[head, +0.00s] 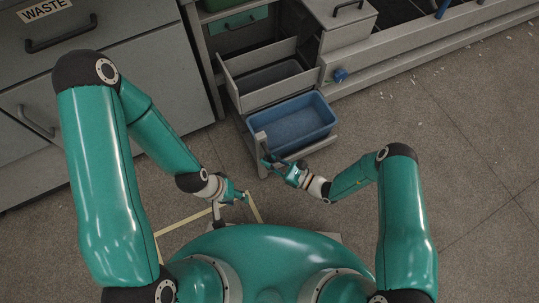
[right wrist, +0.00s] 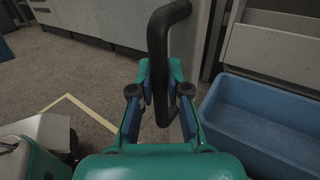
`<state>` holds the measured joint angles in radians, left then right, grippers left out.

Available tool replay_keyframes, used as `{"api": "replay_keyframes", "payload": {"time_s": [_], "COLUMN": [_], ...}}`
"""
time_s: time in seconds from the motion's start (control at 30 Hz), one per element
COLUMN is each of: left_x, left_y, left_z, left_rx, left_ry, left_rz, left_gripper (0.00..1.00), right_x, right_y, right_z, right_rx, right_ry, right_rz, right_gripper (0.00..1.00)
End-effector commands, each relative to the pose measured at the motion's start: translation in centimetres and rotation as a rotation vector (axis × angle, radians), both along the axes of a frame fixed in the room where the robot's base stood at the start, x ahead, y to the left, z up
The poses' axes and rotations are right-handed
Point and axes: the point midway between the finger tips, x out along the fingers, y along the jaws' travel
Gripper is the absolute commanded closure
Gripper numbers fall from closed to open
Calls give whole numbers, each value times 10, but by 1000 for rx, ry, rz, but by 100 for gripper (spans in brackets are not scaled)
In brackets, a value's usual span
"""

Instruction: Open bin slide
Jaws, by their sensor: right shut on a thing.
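The bin slide (head: 322,143) is the low grey carriage at the foot of the machine, standing out from it. It carries an open, empty blue bin (head: 293,124), which also shows at the right of the right wrist view (right wrist: 262,120). My right gripper (head: 268,161) is at the slide's near front end. In the right wrist view, its fingers (right wrist: 160,95) are shut around the black upright handle (right wrist: 157,45). My left gripper (head: 243,197) is lower and to the left, apart from the slide. Its fingers are too small to judge.
Above the blue bin is an open grey drawer (head: 270,82). A grey cabinet (head: 120,55) with a WASTE label stands at left. A blue knob (head: 340,75) sits on the machine's rail. Yellow floor tape (head: 185,221) lies near my base.

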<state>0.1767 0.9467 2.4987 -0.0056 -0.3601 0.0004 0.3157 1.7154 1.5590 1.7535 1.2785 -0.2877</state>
Motion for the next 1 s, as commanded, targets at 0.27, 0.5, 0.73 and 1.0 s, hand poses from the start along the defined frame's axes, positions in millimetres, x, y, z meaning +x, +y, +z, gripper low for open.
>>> {"api": "replay_keyframes", "payload": {"time_s": [0.27,0.5,0.73,1.0], "left_x": [0,0,0,0], "left_y": [0,0,0,0], "left_z": [0,0,0,0], "left_rx": [0,0,0,0], "left_ry": [0,0,0,0], "left_rz": [0,0,0,0], "left_gripper": [60,60,60,60], "right_x": [-4,-3,-2,-6], "right_y": [0,1,1,-9], "right_z": [-2,-2,-1,-1], "right_rx": [2,0,-1,-1], "right_ry": [8,8,6,5], "right_rz": [6,7,7,4], "right_gripper": [83,59,59,59]}}
